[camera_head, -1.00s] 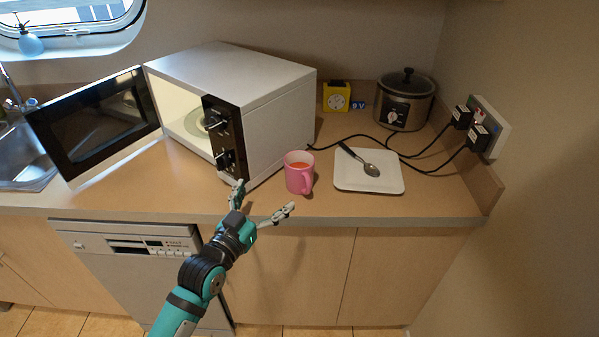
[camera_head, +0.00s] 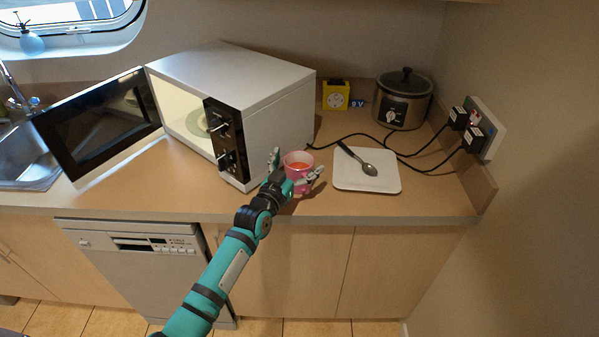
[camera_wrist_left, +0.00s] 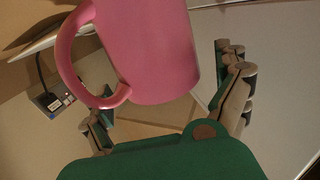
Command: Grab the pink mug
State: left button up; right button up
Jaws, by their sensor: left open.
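The fingers of my left gripper (camera_wrist_left: 165,105) show at both sides there, apart from each other. I cannot tell whether they touch the mug. My right gripper is not in view.
The microwave (camera_head: 260,110) stands close on the left with its door (camera_head: 98,125) open. A white plate (camera_head: 367,182) with a spoon (camera_head: 366,166) lies right of the mug. A slow cooker (camera_head: 403,98), yellow timer (camera_head: 336,95) and black cables are behind.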

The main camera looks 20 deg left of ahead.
pick_arm(q)
jog(key=shift+w, duration=0.7)
jog(key=shift+c, duration=0.4)
jog(key=c, duration=1.6)
jog(key=shift+o, duration=0.2)
